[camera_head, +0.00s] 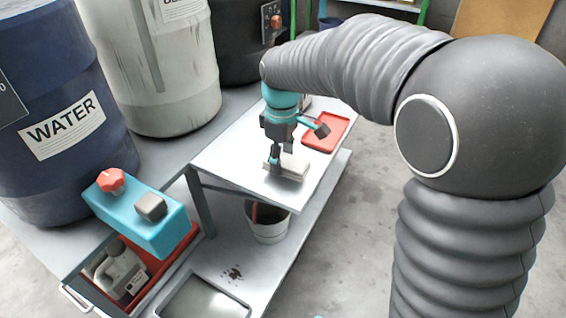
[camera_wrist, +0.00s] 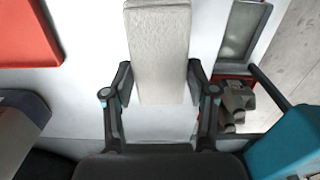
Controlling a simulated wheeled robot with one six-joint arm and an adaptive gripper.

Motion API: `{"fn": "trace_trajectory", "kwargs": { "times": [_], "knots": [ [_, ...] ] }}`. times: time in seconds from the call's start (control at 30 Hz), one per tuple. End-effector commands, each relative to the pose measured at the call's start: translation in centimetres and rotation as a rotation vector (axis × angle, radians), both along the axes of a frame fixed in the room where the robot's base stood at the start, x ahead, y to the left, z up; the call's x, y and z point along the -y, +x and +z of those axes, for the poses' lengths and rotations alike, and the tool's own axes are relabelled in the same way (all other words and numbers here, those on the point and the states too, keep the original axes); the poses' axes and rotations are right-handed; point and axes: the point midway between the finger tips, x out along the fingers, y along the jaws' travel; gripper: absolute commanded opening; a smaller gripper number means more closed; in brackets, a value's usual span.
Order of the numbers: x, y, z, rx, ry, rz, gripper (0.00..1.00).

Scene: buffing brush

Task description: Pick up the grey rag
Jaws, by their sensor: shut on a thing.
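The grey rag (camera_head: 290,167) is a pale, flat, folded-looking block at the white table top in the head view. In the wrist view the rag (camera_wrist: 158,45) runs from the top edge down between my two fingers. My gripper (camera_head: 275,166) points down at the rag, and in the wrist view my gripper (camera_wrist: 160,82) has one finger against each long side of it. It is shut on the rag. I cannot tell whether the rag still touches the table.
A red tray (camera_head: 318,146) lies on the white table (camera_head: 222,150) beyond the rag. A white bucket (camera_head: 268,232) stands on the lower shelf. At left are a blue WATER barrel (camera_head: 60,110), a light blue container (camera_head: 135,217) and a red crate with a jug (camera_head: 122,270).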

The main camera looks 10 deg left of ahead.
Motion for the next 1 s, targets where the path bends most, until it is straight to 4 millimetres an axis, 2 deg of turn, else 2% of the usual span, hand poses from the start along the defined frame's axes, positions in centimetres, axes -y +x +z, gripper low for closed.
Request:
{"fn": "trace_trajectory", "kwargs": {
  "times": [0.07, 0.5, 0.73, 1.0],
  "knots": [
    [0.0, 0.1, 1.8, 0.004, 0.002, 0.0, 0.23],
    [5.7, -6.3, 6.7, 0.004, 0.002, -0.002, 0.23],
    [7.4, -8.2, 8.0, 0.002, 0.0, -0.001, 0.23],
    [7.8, -8.7, 8.4, 0.0, 0.0, 0.0, 0.23]
  ]
}}
